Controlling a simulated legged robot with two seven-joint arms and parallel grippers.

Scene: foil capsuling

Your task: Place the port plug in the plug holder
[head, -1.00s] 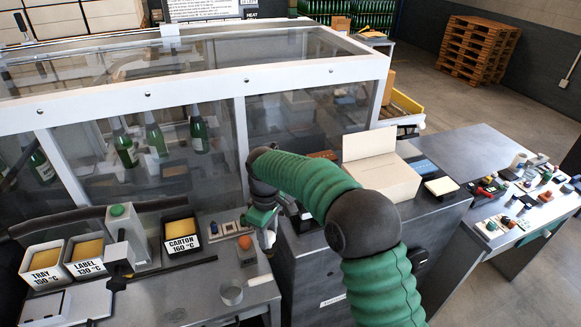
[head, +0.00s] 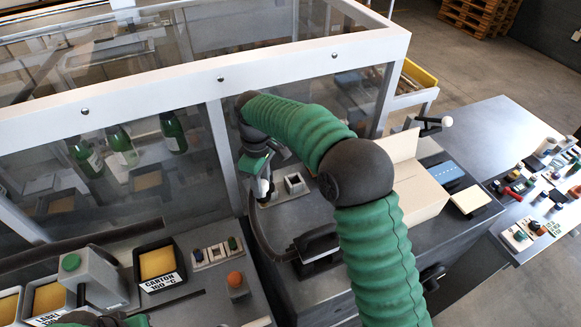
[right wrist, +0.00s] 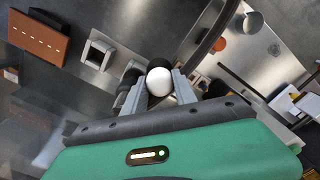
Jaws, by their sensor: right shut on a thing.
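My right gripper (head: 264,194) is shut on the port plug (right wrist: 158,82), which shows a round white end between the fingertips in the right wrist view; a dark part lies behind it. In the head view the gripper hangs over the cabinet top. A square grey block with an opening (head: 295,184), apparently the plug holder, stands just right of the gripper. It also shows in the right wrist view (right wrist: 97,53), left of and apart from the plug. Green and dark parts of my left arm show at the bottom left of the head view; its fingertips are hidden.
A glass-walled enclosure with a white frame (head: 221,79) stands behind the gripper. A slotted rack (head: 217,253) and an orange knob (head: 235,280) are on the left bench.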

